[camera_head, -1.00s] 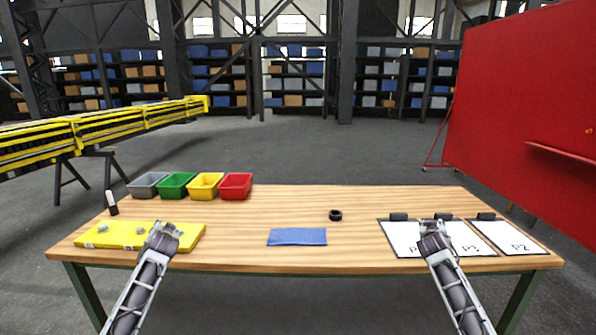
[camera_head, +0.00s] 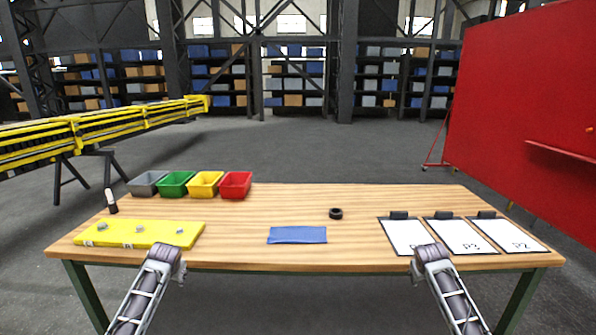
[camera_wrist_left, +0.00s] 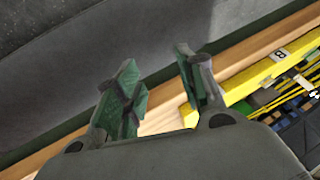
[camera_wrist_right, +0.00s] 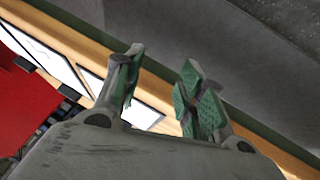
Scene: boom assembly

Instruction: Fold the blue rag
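The blue rag (camera_head: 297,235) lies flat on the wooden table near its front edge, at the middle, as a rectangle. My left gripper (camera_head: 166,254) is at the table's front edge, left of the rag and in front of the yellow board. In the left wrist view its fingers (camera_wrist_left: 160,92) are apart with nothing between them. My right gripper (camera_head: 431,254) is at the front edge, right of the rag and in front of the clipboards. In the right wrist view its fingers (camera_wrist_right: 158,90) are apart and empty. Neither gripper touches the rag.
A yellow board (camera_head: 130,233) with small metal parts lies at the left. Grey, green, yellow and red (camera_head: 236,185) bins stand at the back left. A black ring (camera_head: 336,213) lies behind the rag. Clipboards (camera_head: 458,237) lie at the right. Table around the rag is clear.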

